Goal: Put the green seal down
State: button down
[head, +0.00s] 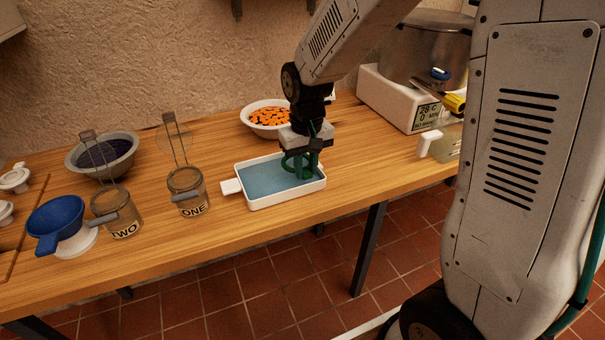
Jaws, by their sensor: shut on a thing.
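The green seal (288,163) is a ring held in my gripper (302,168), which points down over the white tray (268,203) with a blue-grey inside. The gripper is shut on the seal. The seal stands on edge or tilted, low inside the tray's outline at its right half. I cannot tell whether it touches the tray's bottom. The fingers hide part of the ring.
Jars ONE (187,191) and TWO (117,215) stand open to the left, with a blue funnel (57,217) beside them. A dark bowl (102,157) and a bowl of orange pieces (262,121) are behind. A white appliance with a pot (398,98) stands right.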

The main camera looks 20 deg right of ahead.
jog(key=shift+w+a, duration=0.1)
jog(key=shift+w, duration=0.4)
jog(key=shift+w+f, duration=0.25)
jog(key=shift+f, duration=1.55)
jog(key=shift+f, duration=0.2)
jog(key=c, duration=1.2)
grip_release()
jog(key=shift+c, duration=0.2)
jog(key=shift+r, duration=0.15)
